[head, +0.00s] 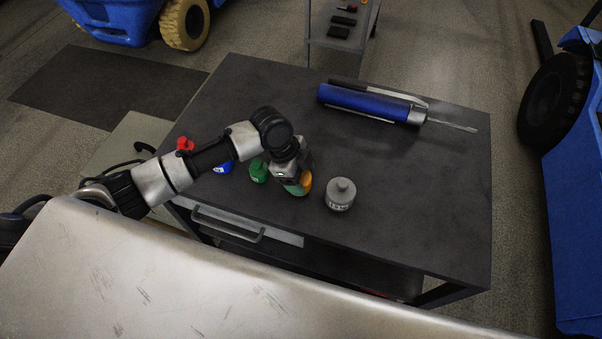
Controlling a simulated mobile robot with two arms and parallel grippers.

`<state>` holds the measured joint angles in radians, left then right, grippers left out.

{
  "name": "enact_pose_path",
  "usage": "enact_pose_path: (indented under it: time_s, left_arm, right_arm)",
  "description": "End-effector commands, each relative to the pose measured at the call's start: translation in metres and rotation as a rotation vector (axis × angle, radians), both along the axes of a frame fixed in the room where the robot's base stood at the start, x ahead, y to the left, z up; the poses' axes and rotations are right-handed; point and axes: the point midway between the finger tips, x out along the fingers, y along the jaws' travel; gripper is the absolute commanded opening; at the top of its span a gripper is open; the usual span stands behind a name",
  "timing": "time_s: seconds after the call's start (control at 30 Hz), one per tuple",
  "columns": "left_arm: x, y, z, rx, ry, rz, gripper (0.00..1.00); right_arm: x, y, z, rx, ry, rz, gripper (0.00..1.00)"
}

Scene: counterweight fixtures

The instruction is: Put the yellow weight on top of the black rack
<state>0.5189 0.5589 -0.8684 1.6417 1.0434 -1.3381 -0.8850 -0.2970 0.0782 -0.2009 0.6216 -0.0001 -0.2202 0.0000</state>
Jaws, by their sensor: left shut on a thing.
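My left gripper (299,188) reaches down over the dark table from the left and is shut on the yellow weight (306,182). The yellow weight shows as an orange-yellow edge, with the rest hidden by the gripper. I cannot tell whether it touches the tabletop. No separate black rack can be made out with certainty; the black table (420,200) with a drawer handle is the large dark fixture under the gripper. My right gripper is not in view.
A green weight (259,172), a blue weight (222,168) and a red weight (185,144) stand left of the gripper. A grey weight (340,194) stands close on its right. A blue tool (362,101) lies at the back. The table's right side is clear.

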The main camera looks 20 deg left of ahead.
Motion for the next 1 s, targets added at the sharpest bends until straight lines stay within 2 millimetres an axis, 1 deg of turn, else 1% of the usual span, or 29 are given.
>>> enact_pose_path:
  time_s: [0.07, 0.47, 0.5, 0.63, 0.67, 0.87, 1.0]
  left_arm:
    - [0.0014, -0.0011, -0.0017, -0.004, -0.005, 0.0, 0.04]
    - [0.0013, -0.001, -0.0068, -0.003, -0.005, 0.0, 0.04]
    - [0.0002, -0.0003, -0.0088, 0.0, -0.001, 0.0, 0.67]
    - [0.0001, -0.0003, -0.0084, 0.0, -0.001, 0.0, 0.87]
    - [0.0001, -0.0003, -0.0084, 0.0, -0.001, 0.0, 0.9]
    - [0.0001, -0.0004, -0.0083, 0.0, -0.001, 0.0, 0.9]
    - [0.0005, 0.0006, -0.0031, 0.0, -0.003, 0.0, 0.9]
  right_arm:
    - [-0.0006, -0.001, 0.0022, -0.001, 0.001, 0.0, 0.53]
    - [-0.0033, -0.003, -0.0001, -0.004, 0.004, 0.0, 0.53]
    - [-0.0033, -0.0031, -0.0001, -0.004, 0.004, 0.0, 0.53]
    - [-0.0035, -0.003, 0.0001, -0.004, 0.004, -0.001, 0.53]
    - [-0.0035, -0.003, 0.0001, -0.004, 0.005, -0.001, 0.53]
    - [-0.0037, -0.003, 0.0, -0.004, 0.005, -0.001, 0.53]
    - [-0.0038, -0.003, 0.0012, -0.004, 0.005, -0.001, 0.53]
